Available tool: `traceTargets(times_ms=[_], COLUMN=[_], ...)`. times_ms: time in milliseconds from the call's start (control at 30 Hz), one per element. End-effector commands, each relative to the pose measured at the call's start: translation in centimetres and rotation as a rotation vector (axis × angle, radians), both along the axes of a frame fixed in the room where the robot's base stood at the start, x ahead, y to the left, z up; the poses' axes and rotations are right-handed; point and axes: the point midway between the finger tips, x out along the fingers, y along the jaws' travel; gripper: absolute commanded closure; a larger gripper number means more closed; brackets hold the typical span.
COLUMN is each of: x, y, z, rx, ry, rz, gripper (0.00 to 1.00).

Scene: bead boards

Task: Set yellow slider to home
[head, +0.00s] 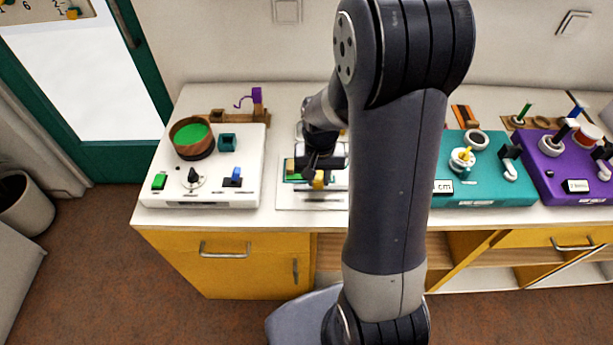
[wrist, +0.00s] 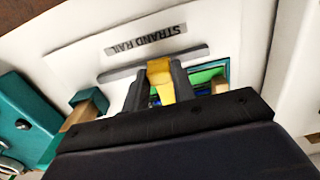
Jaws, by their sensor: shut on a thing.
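The yellow slider (wrist: 161,80) stands between the two fingers of my gripper (wrist: 158,88) in the wrist view, and the fingers are shut on it. In the head view the yellow slider (head: 319,179) shows just below my gripper (head: 315,172). The slider's white board (head: 290,199) carries a label reading "STRAND RAIL" (wrist: 146,39) and a grey bar (wrist: 150,66) beside the slider. A teal-framed opening (wrist: 226,70) with green and blue pieces lies right of the slider in the wrist view. My gripper hides the slider's base and part of its track. I cannot see a home mark.
A white board (head: 225,187) with a green-lined bowl (head: 192,138), knob and switches stands to the left. A teal board (head: 510,194) and a purple board (head: 545,180) stand to the right. My arm hides the counter's middle.

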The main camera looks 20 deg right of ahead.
Motion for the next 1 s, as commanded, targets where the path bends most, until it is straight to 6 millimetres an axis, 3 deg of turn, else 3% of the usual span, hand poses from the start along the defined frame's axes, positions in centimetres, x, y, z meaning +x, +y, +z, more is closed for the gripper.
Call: traceTargets(times_ms=[200,567,600,867,1000], x=[-0.9,-1.1,-1.1,-1.1,-1.1], y=[-3.0,-3.5,-3.5,-3.5,-3.4], z=[0.0,0.1,0.1,0.0,0.0], rx=[-0.001,-0.001,-0.001,0.000,0.000], ry=[-0.002,-0.002,-0.002,-0.001,-0.001], rz=[-0.004,0.000,0.000,0.000,0.000], gripper=[1.00,1.00,0.74,0.53,0.53])
